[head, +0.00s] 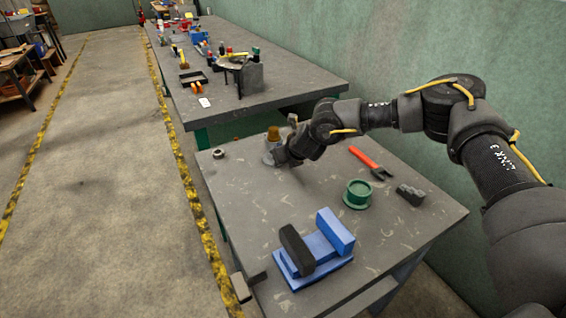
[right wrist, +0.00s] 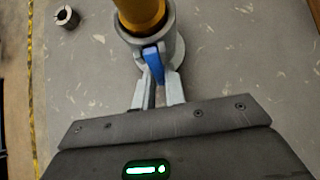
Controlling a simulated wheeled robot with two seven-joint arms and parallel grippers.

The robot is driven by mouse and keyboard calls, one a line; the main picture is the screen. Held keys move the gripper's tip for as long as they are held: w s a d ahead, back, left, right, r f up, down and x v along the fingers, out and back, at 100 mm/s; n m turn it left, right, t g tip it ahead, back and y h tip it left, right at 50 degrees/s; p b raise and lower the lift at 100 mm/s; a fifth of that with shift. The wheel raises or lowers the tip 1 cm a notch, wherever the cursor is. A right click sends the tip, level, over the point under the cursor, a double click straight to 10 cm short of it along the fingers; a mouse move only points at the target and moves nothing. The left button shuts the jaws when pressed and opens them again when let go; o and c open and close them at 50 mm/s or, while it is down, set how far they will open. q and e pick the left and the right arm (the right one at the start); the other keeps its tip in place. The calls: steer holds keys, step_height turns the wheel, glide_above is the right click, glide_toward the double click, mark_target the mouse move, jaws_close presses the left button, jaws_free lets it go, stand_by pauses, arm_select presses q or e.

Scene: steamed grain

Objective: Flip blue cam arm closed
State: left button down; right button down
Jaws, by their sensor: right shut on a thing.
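The blue cam arm (right wrist: 153,64) shows in the right wrist view, on the near side of a grey cylindrical fitting (right wrist: 172,42) with an orange-brown plug (right wrist: 141,12) in its top. The arm hangs down along the fitting, and its lower end is between my right gripper's fingers (right wrist: 157,88). My right gripper is shut on it. In the head view, the fitting (head: 268,156) stands upright near the table's far edge, with my right gripper (head: 278,153) beside it, partly hiding it. The cam arm is hidden there. My left gripper is not in view.
The near table (head: 400,240) also holds a blue vise (head: 315,245) with a dark block, a green round part (head: 357,194), a red-handled wrench (head: 368,160) and a dark block (head: 410,194). A small metal ring (head: 218,153) lies left of the fitting, also in the wrist view (right wrist: 67,17).

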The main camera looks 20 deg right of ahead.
steer(key=c, duration=1.9)
jaws_free()
steer(key=o, duration=0.5)
steer(key=shift+c, duration=0.2)
steer(key=shift+s+r, duration=0.15)
steer(key=shift+r, duration=0.05)
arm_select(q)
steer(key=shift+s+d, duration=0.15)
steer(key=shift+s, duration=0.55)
arm_select(e)
steer(key=v, duration=1)
steer(key=shift+s, duration=0.15)
steer(key=shift+d+r, duration=0.1)
